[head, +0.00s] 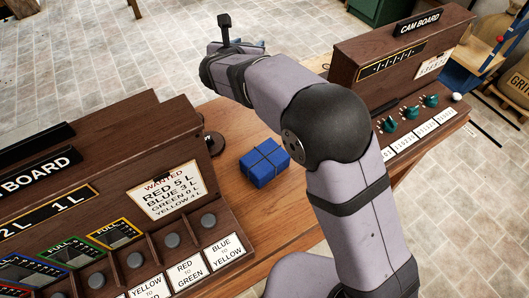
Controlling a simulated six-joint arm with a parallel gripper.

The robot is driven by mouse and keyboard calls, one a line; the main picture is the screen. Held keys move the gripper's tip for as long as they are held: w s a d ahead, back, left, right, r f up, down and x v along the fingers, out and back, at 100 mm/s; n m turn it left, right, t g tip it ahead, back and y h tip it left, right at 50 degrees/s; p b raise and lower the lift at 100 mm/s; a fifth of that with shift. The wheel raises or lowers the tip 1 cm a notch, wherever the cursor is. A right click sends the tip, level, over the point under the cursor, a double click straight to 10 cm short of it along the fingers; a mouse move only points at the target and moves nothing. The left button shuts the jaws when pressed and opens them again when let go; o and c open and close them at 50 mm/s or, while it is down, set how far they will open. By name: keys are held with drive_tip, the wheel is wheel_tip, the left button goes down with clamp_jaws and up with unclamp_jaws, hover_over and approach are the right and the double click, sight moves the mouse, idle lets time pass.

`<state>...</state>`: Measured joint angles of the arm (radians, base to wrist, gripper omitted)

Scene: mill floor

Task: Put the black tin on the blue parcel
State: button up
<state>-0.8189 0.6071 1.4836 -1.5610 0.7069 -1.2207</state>
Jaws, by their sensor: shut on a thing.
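The blue parcel (265,162), a box tied with dark cord, lies on the brown wooden table between the two boards. Its top is bare. My gripper (236,46) is at the far end of my arm, beyond the parcel and up to the left in the picture. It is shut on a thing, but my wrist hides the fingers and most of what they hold. No black tin shows clearly anywhere else, so I take the held thing to be it.
A dark wooden board with knobs and labels (100,200) stands left of the parcel. The cam board (400,65) stands at the right. A small dark round object (213,145) sits by the left board's end. Bare table (233,115) lies behind the parcel.

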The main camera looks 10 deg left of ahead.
wheel_tip(320, 180, up, 6)
drive_tip(key=b, duration=0.4)
hover_over(268, 146)
wheel_tip(268, 146, down, 11)
drive_tip(key=shift+f, duration=5.25)
drive_tip(key=shift+f+b, duration=0.15)
drive_tip(key=shift+b, duration=0.3)
drive_tip(key=o, duration=1.1)
